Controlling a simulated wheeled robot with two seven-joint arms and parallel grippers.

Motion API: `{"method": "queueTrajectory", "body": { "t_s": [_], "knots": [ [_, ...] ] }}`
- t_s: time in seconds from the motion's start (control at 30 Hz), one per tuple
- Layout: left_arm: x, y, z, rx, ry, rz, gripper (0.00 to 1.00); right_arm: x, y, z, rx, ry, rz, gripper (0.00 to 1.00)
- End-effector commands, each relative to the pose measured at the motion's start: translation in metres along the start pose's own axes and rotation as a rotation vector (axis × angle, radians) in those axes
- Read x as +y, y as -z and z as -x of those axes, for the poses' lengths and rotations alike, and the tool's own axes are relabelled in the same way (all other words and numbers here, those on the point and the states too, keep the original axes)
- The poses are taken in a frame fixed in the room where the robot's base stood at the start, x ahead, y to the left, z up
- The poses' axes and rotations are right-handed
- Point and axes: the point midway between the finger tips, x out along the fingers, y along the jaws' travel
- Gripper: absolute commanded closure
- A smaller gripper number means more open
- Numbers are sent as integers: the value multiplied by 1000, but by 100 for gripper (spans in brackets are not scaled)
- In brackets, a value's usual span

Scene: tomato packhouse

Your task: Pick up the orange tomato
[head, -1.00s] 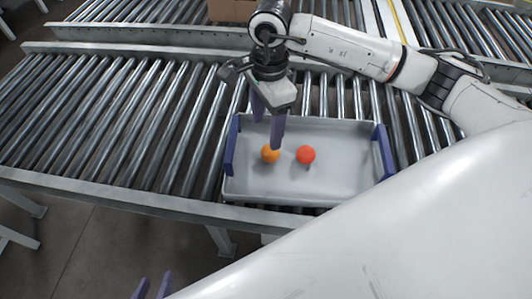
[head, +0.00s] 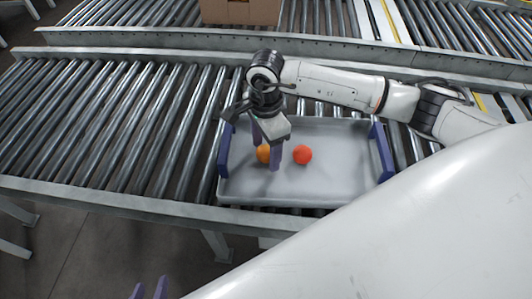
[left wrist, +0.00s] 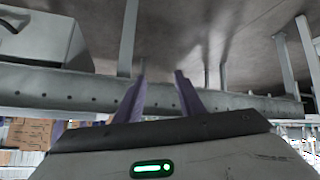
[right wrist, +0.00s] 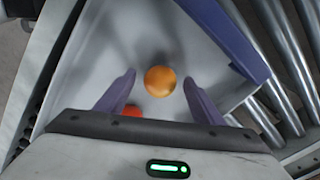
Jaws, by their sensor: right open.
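The orange tomato (head: 262,154) lies in the left part of a grey tray (head: 340,180). My right gripper (head: 267,156) is open and low over the tray, with its fingers on either side of the orange tomato in the head view. In the right wrist view the orange tomato (right wrist: 160,81) shows between and slightly past the open fingertips (right wrist: 159,80); I cannot tell whether they touch it. My left gripper (head: 149,289) is open and empty at the bottom edge of the head view, away from the tray; its spread fingers (left wrist: 160,76) show in the left wrist view.
The tray has blue end walls (head: 381,152) and stands on a roller conveyor (head: 110,120). A cardboard box (head: 240,10) stands behind.

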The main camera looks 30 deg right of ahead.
Motion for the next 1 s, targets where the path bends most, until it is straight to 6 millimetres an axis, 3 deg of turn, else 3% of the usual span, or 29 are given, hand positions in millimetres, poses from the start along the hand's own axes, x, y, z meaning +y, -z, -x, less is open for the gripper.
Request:
{"method": "queueTrajectory", "body": {
  "t_s": [0.1, 0.3, 0.67, 1.0],
  "knots": [
    [0, 1, 1, 1, 0, 0, 64, 0, 0, 1, -1, 1, 0, 38],
    [0, 0, 0, -1, 0, 0, 64, 0, 0, 1, -1, 1, 0, 71],
    [0, -3, 0, -9, 1, 0, 64, -1, 0, 7, -2, 3, 0, 72],
    [0, -2, 5, -28, 6, -12, 64, -1, 0, 70, -1, 4, 0, 72]
  ]
}}
